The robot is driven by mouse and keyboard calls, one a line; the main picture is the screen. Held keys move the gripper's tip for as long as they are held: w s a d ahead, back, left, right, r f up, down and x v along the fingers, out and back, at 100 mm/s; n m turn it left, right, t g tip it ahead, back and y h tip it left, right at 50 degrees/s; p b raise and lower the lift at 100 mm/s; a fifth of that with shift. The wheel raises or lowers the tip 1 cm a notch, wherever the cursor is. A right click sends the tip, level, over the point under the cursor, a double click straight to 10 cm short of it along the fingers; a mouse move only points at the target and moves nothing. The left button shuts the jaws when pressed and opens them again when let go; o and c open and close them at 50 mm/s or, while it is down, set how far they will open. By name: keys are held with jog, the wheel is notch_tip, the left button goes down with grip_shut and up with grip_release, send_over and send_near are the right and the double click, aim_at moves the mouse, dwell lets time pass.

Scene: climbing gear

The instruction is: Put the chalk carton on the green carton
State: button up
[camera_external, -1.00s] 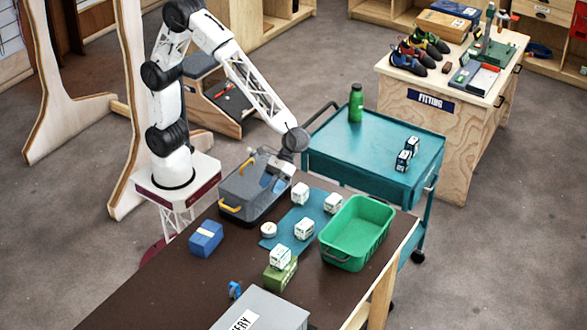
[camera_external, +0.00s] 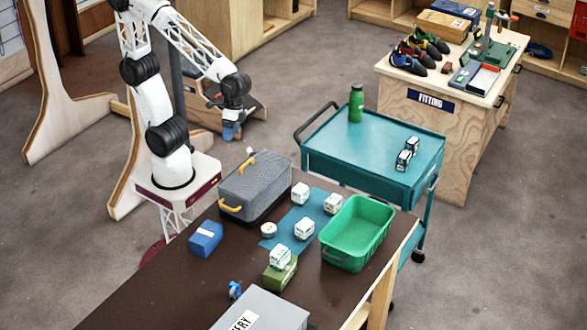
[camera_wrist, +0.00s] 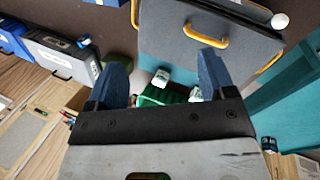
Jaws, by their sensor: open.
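A white chalk carton (camera_external: 281,257) sits upright on top of the green carton (camera_external: 279,279) near the front of the dark table. Other white cartons, including one (camera_external: 304,228) at the front of the blue mat, stand on and beside that mat. My gripper (camera_external: 231,132) is well away from them, raised beyond the back-left side of the grey toolbox. In the wrist view my gripper (camera_wrist: 163,76) shows two blue fingers wide apart with nothing held. A white carton and something green show far beyond the fingers, partly hidden; I cannot tell which they are.
The grey toolbox (camera_external: 258,178) with yellow handles stands at the table's back left. A blue box (camera_external: 206,238), a green bin (camera_external: 335,258) and a grey case (camera_external: 270,312) are also on the table. A teal cart (camera_external: 350,150) holds a green bottle (camera_external: 356,103) and small cartons.

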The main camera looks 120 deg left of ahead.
jog(key=s+a+m+t+y, duration=0.2)
jog(key=s+a+m+y, duration=0.1)
jog(key=s, duration=1)
jog(key=shift+s+a+m+y, duration=0.35)
jog(key=shift+a+m, duration=0.45)
jog(key=shift+a, duration=0.6)
